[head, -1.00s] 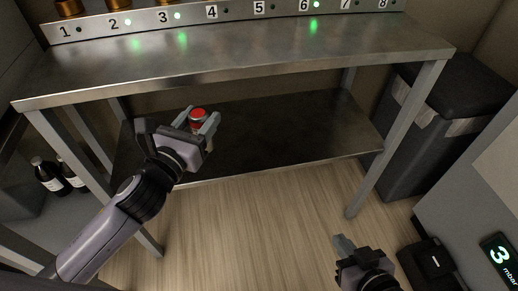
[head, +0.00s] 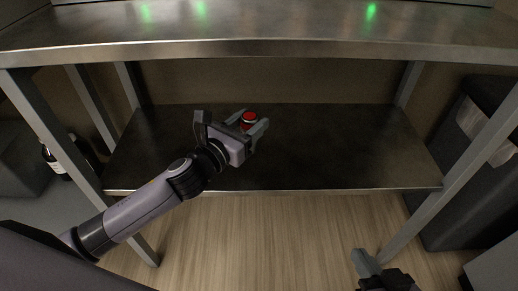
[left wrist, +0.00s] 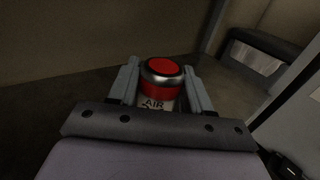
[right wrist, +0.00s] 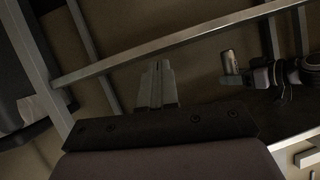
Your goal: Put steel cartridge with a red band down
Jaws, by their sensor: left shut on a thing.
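The steel cartridge with a red band (head: 249,117) is between the fingers of my left gripper (head: 252,125), over the lower shelf. In the left wrist view the cartridge (left wrist: 162,72) shows its red top, steel rim, red band and part of a label reading "AIR". My left gripper (left wrist: 160,92) is shut on it with a finger on each side. The cartridge's lower end is hidden there, so I cannot tell if it touches the shelf. My right gripper (head: 366,262) is low at the front right; its fingers are together and empty in the right wrist view (right wrist: 156,85).
The dark lower shelf (head: 340,150) is bare around my left gripper. Bottles (head: 52,160) stand at the left, and a dark bin (head: 450,195) at the right.

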